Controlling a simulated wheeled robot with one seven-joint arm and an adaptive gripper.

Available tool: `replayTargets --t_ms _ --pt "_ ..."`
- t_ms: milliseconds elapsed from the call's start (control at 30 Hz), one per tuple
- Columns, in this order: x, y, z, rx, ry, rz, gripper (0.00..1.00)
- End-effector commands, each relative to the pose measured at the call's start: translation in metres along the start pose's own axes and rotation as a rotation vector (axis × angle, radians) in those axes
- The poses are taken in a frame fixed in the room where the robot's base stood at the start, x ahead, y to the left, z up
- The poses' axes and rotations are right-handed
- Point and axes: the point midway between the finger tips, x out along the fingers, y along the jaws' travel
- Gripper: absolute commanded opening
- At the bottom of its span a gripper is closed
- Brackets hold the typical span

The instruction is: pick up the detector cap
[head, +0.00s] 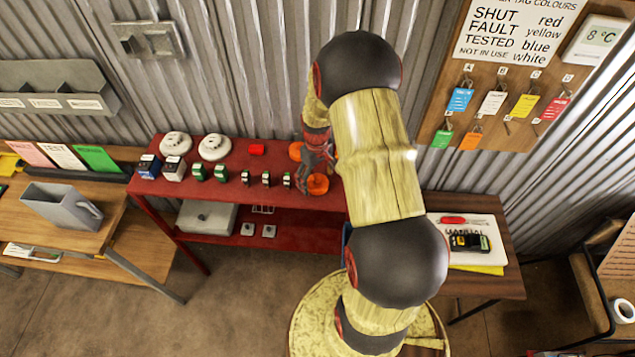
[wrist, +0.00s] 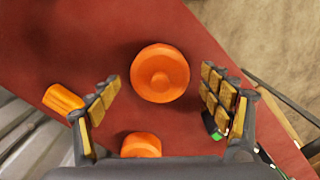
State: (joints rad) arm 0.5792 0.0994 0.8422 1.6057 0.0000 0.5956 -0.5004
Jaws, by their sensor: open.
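A round orange cap (wrist: 160,73), which I take for the detector cap, lies flat on the red bench (wrist: 130,35). In the head view this cap (head: 318,185) is near the bench's front edge. My gripper (wrist: 160,84) is open above the bench, its padded fingers to the left and right of the cap with gaps on both sides. It also shows in the head view (head: 314,170), partly behind my arm. A second orange piece (wrist: 141,145) is partly hidden by the gripper body. A third (wrist: 63,98) lies outside the left finger.
A dark green item (wrist: 217,122) is close by the right finger. The corrugated wall (head: 255,60) rises behind.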

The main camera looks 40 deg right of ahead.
Motion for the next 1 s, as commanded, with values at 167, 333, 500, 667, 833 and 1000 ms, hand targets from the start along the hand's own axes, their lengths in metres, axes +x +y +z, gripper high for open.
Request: replayTargets --t_ms 167,333,500,667,833,1000 --pt "-0.0007 0.0003 -0.0006 0.000 0.001 0.001 0.80" --pt "-0.0008 0.0002 -0.0005 0.000 0.001 0.001 0.70" --pt "-0.0009 0.0002 -0.0005 0.000 0.001 0.001 0.60" --pt "-0.0010 0.0002 -0.0005 0.000 0.001 0.001 0.51" --pt "-0.0010 0.0002 -0.0005 0.000 0.001 0.001 0.44" --pt "-0.0013 0.0002 -0.0005 0.000 0.001 0.001 0.44"
